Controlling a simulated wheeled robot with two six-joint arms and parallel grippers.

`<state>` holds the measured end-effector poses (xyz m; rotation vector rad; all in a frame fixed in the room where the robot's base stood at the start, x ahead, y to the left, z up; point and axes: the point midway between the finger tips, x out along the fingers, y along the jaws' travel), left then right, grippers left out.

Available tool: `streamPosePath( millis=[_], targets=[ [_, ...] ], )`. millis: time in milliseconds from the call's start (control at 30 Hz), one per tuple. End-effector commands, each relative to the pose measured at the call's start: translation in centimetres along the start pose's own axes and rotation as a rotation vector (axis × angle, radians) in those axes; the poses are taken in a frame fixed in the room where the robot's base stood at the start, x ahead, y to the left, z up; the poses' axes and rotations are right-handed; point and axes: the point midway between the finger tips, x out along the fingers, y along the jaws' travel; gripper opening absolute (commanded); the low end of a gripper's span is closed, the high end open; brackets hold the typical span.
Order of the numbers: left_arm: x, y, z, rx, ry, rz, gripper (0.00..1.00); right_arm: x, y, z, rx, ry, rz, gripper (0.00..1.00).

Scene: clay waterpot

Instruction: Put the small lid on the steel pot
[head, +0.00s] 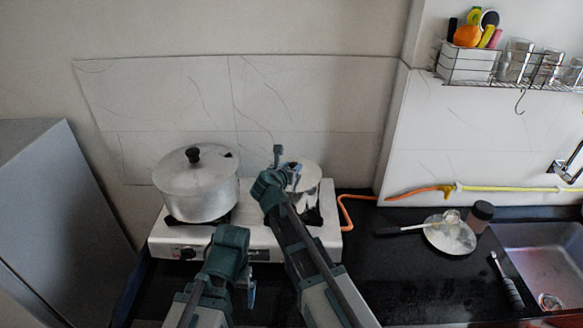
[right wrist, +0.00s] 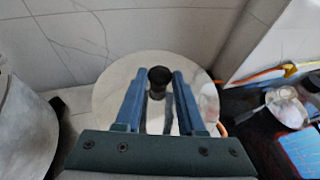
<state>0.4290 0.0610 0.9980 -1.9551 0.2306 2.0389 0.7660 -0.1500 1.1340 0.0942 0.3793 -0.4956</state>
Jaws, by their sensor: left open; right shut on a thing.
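The small lid (right wrist: 118,85) is a pale round disc with a black knob (right wrist: 158,77). In the right wrist view the knob lies between the fingers of my right gripper (right wrist: 158,85), which is shut on the lid. In the head view the lid (head: 310,174) is at the top of the smaller steel pot (head: 313,194) on the right burner. My right gripper (head: 283,168) partly hides both, and I cannot tell whether the lid touches the rim. My left gripper (head: 251,291) is open and empty, low in front of the stove.
A large lidded pot (head: 196,194) stands on the left side of the white stove (head: 170,241). A plate (head: 449,238), a dark-capped jar (head: 481,216) and the sink (head: 548,262) are at right.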

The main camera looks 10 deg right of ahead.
Motion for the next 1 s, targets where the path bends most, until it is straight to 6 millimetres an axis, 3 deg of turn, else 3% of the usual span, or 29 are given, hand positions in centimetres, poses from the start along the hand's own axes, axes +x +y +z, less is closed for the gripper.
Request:
streamPosePath(
  millis=[200,233,400,767,1000],
  targets=[
    [0.1,0.0,0.0,0.0,0.0,0.0,0.93,-0.1,-0.1,-0.4,0.006,0.01,-0.003,0.0],
    [0.1,0.0,0.0,0.0,0.0,0.0,0.93,-0.1,-0.1,-0.3,0.006,0.009,-0.003,0.43],
    [0.1,0.0,0.0,0.0,0.0,0.0,0.93,0.0,-0.1,-0.3,0.004,0.007,-0.003,0.73],
    [0.0,0.0,0.0,-0.001,0.0,0.0,0.93,-0.2,-0.1,-0.1,0.003,0.005,-0.002,0.73],
    [-1.0,-0.1,0.1,0.0,0.0,0.0,0.93,-1.7,-0.6,0.2,0.004,0.005,-0.003,0.73]
  ],
)
